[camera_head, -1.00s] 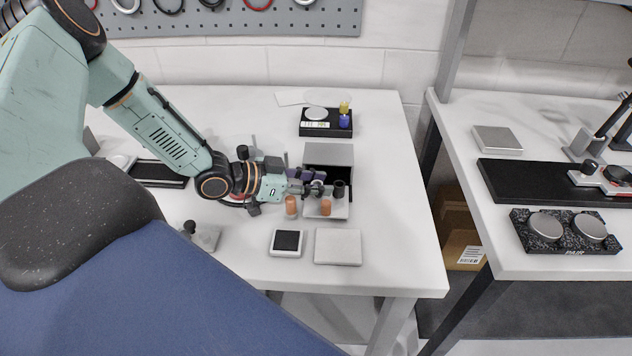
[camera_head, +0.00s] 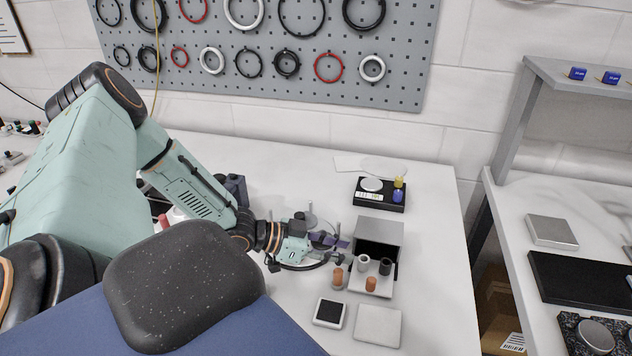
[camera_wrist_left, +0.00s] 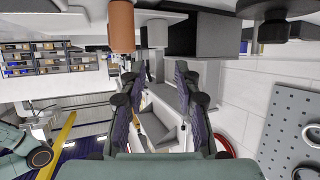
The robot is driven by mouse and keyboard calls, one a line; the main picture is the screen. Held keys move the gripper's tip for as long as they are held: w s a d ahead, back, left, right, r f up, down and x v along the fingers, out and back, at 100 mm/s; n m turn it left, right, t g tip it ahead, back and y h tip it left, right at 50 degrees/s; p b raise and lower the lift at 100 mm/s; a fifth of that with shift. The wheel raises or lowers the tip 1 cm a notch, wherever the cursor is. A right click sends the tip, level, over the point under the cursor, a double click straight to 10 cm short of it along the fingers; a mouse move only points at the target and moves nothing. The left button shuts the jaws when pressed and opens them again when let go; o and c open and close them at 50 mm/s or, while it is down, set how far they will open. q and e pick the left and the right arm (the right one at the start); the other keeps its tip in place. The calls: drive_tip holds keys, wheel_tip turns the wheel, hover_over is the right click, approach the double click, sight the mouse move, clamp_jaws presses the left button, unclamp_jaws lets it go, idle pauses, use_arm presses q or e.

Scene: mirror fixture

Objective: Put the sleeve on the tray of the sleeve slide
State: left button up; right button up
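The sleeve slide (camera_head: 379,231) is a grey box with a dark opening and a pale tray (camera_head: 388,289) out at its front. A pale hollow cylinder, which looks like the sleeve (camera_head: 363,264), stands upright on the tray, beside a black cylinder (camera_head: 385,267) and behind a copper one (camera_head: 371,285). Another copper cylinder (camera_head: 338,278) stands just left of the tray. My left gripper (camera_head: 343,246) is left of the slide, apart from the sleeve. In the left wrist view its fingers (camera_wrist_left: 160,100) are spread with nothing between them; the sleeve (camera_wrist_left: 155,34) shows beyond. My right gripper is not in view.
A black scale (camera_head: 378,195) with small blue and yellow pieces stands behind the slide. A black-topped square (camera_head: 330,312) and a pale plate (camera_head: 377,326) lie in front. The table right of the slide is clear. A pegboard with rings (camera_head: 270,50) hangs behind.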

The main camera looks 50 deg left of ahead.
use_arm(q)
drive_tip(key=shift+p+v, duration=2.25)
drive_tip(key=shift+v, duration=0.4)
drive_tip(key=shift+s, duration=0.15)
drive_tip(key=shift+c, duration=0.4)
